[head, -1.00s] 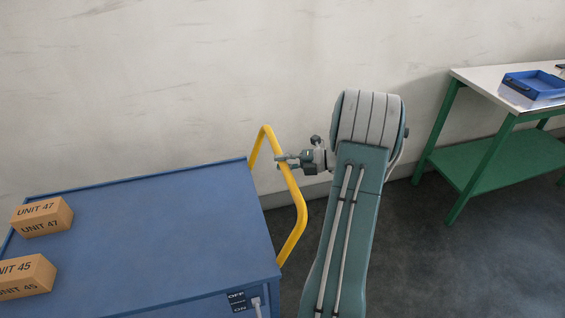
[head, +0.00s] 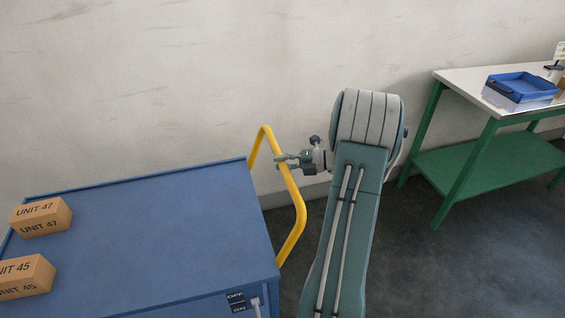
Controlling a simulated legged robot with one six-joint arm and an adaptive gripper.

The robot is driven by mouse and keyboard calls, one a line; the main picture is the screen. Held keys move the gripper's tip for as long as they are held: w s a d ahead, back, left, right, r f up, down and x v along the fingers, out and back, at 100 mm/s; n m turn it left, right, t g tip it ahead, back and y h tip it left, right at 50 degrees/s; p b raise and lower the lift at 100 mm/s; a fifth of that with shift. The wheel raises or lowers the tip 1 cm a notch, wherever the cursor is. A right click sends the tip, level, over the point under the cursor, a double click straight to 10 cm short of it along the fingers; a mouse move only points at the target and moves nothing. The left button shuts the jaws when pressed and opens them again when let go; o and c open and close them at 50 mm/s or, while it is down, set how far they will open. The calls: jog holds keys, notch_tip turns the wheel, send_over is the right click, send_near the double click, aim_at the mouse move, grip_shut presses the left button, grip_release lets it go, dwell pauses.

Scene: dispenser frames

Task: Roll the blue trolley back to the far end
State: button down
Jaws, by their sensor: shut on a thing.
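The blue trolley (head: 160,240) fills the lower left of the head view, its flat top carrying two boxes. Its yellow handle (head: 300,215) stands up at the trolley's right end. My gripper (head: 283,160) is shut on the upper part of the yellow handle, reaching it from the right. A small OFF/ON panel with a pale lever (head: 257,306) is on the trolley's near right corner; the lever's lower part is cut off by the frame. The trolley's wheels and lower body are out of view.
Cardboard boxes marked UNIT 47 (head: 40,217) and UNIT 45 (head: 25,277) lie on the trolley's left side. A green-legged bench (head: 450,80) with a blue tray (head: 522,86) stands at the right. A pale wall runs behind; dark floor is clear between trolley and bench.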

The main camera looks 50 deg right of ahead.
jog(key=shift+s+f, duration=0.15)
jog(key=shift+f, duration=0.1)
jog(key=shift+c, duration=2.2)
grip_release()
jog(key=shift+d, duration=0.4)
jog(key=shift+r, duration=0.1)
jog(key=v, duration=1.2)
